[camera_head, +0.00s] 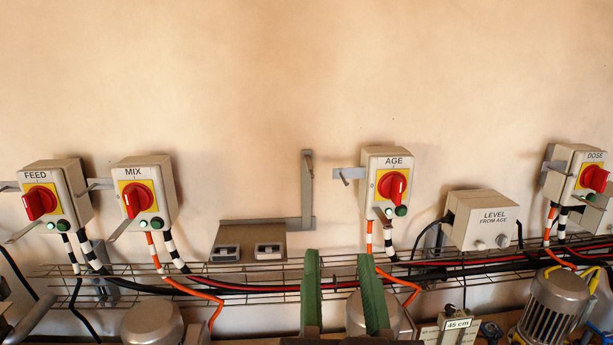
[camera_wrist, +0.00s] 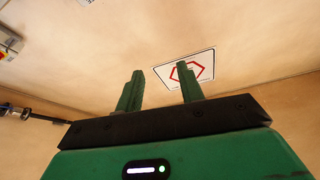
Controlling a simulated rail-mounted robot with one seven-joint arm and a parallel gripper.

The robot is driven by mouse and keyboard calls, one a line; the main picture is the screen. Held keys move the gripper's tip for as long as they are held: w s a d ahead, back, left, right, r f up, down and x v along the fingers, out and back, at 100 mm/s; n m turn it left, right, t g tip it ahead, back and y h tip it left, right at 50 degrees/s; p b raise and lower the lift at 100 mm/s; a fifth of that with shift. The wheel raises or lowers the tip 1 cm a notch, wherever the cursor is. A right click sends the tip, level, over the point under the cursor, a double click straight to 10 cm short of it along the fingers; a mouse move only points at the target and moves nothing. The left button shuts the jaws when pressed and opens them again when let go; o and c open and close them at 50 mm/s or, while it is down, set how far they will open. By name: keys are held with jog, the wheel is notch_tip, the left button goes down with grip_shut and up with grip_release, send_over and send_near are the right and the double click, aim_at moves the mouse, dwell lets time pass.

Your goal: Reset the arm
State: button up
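My gripper (camera_head: 343,292) shows at the bottom centre of the head view as two green fingers standing up with a wide gap between them. It is open and nothing is between the fingers. It stands in front of the wire cable tray. In the wrist view my gripper (camera_wrist: 160,90) also shows its two green fingers apart, with a bare wall and a white sign (camera_wrist: 186,68) with a red outlined shape beyond them. The rest of my arm is mostly out of view.
Switch boxes FEED (camera_head: 70,178), MIX (camera_head: 165,180), AGE (camera_head: 385,165) and DOSE (camera_head: 565,165) line the wall. A LEVEL box (camera_head: 470,235) sits right of centre. A wire cable tray (camera_head: 270,292) crosses below, with motors (camera_head: 152,322) underneath. The upper wall is clear.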

jog(key=s+a+r+n+t, duration=0.2)
jog(key=s+a+r, duration=0.2)
jog(key=s, duration=0.2)
notch_tip(320, 180, up, 28)
jog(key=p, duration=2.7)
jog(key=shift+s+a+r+y, duration=0.2)
jog(key=shift+s+a+y, duration=0.05)
jog(key=shift+s+y, duration=0.15)
jog(key=shift+f, duration=0.1)
